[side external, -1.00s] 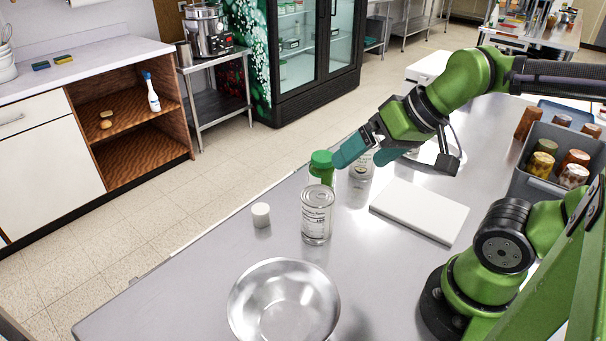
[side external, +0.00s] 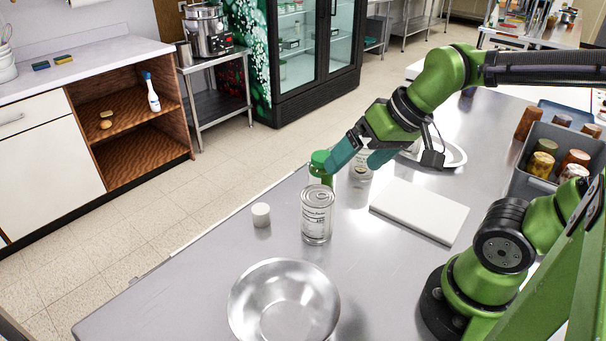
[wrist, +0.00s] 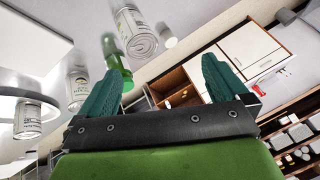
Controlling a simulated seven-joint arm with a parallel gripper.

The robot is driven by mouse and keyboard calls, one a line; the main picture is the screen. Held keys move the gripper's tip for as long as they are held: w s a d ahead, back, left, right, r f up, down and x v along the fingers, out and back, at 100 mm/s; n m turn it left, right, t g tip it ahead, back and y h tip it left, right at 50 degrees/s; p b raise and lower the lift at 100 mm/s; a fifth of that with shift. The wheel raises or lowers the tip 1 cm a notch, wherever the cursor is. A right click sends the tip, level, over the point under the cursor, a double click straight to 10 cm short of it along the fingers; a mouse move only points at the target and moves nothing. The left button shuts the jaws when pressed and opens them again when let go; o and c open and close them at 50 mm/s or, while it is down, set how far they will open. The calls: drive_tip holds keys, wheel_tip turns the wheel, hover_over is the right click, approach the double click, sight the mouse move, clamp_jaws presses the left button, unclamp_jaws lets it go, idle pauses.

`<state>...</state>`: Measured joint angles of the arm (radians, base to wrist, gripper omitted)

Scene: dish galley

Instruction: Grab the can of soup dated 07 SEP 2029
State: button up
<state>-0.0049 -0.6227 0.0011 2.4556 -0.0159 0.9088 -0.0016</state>
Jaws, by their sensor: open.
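A silver can with a white printed label (side external: 317,222) stands upright at the front; it also shows in the wrist view (wrist: 134,30). A second pale-labelled can (side external: 361,170) stands behind, partly hidden by my fingers; one with green print shows in the wrist view (wrist: 77,92). A third labelled can (wrist: 28,120) is at the left in the wrist view. I cannot read the date on any of them. My gripper (side external: 353,162) is open, nothing between its teal fingers, just above the green-capped jar (side external: 321,172) and the second can. The wrist view shows the fingers spread (wrist: 160,68).
A white cylinder (side external: 261,214) stands left of the front can. A metal bowl (side external: 250,300) is in front, a white board (side external: 420,211) to the right. A grey bin (side external: 540,187) holds several jars.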

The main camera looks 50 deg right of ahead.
sight(320, 196)
drive_tip(key=w+d+f+n+g+h, duration=0.2)
drive_tip(key=w+f+n+g, duration=0.15)
drive_tip(key=w+g, duration=0.45)
drive_tip(key=shift+n+t, duration=0.55)
drive_tip(key=shift+t, duration=0.35)
drive_tip(key=f, duration=0.3)
drive_tip(key=w+f, duration=0.1)
drive_tip(key=f, duration=0.7)
drive_tip(key=shift+w, duration=0.25)
drive_tip(key=shift+w+d+f, duration=0.1)
drive_tip(key=shift+w+f, duration=0.1)
drive_tip(key=shift+f, duration=1.1)
drive_tip(key=shift+w+d+f, duration=0.1)
drive_tip(key=shift+w+f, duration=0.05)
drive_tip(key=shift+f, duration=1.15)
drive_tip(key=c, duration=1.3)
